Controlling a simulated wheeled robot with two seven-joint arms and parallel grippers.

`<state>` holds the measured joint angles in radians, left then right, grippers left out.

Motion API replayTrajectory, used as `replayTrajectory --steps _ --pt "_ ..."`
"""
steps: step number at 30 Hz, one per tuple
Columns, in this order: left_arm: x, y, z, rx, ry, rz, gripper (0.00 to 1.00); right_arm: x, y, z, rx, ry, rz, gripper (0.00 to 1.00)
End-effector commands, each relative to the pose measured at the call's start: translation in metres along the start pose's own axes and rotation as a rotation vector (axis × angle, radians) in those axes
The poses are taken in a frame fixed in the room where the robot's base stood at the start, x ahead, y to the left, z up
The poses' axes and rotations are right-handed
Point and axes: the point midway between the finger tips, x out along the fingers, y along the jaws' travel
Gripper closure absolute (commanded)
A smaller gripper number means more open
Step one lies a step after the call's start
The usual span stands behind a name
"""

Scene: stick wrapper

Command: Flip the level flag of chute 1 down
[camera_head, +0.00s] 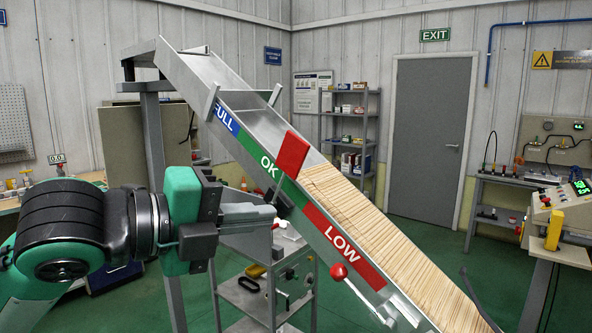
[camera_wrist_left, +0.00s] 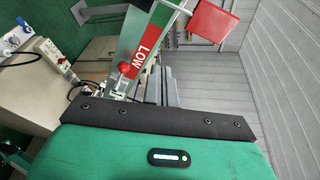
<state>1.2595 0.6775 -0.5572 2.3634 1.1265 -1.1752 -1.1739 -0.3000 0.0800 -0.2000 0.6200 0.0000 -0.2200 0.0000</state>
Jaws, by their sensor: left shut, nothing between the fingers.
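The chute (camera_head: 318,225) slopes down from upper left to lower right, its side marked FULL, OK and LOW. Thin wooden sticks (camera_head: 380,235) fill its lower part. A red flag (camera_head: 292,152) stands raised at the chute's near edge, by the OK band. The flag also shows in the left wrist view (camera_wrist_left: 212,22), upper right. My left gripper (camera_head: 278,212) is shut and empty, its tips in front of the chute side just below the flag. Whether the fingers touch the flag's dark mount cannot be told. My right gripper is not in view.
A red ball knob (camera_head: 337,270) on a rod sticks out below the LOW band. A grey cart (camera_head: 262,295) with tools stands under the chute. A yellow-grey control box (camera_head: 560,222) is at the right. A shelf (camera_head: 352,135) and a door (camera_head: 427,140) are behind.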

Motion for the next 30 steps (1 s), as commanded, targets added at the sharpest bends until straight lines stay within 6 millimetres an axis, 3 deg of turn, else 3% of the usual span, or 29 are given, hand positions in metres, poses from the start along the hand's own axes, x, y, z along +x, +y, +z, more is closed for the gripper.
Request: replayTrajectory --steps 1,6,13,30 --pt "-0.006 -0.013 -0.001 0.049 0.000 -0.009 1.00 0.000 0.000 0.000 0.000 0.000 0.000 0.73" --pt "-0.020 -0.037 -0.008 0.157 0.014 -0.026 1.00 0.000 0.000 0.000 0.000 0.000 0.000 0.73" --pt "-0.018 -0.045 -0.011 0.189 0.021 -0.030 1.00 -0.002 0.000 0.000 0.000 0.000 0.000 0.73" --pt "0.077 -0.050 -0.008 0.184 0.018 -0.029 1.00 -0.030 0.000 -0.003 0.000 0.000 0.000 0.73"
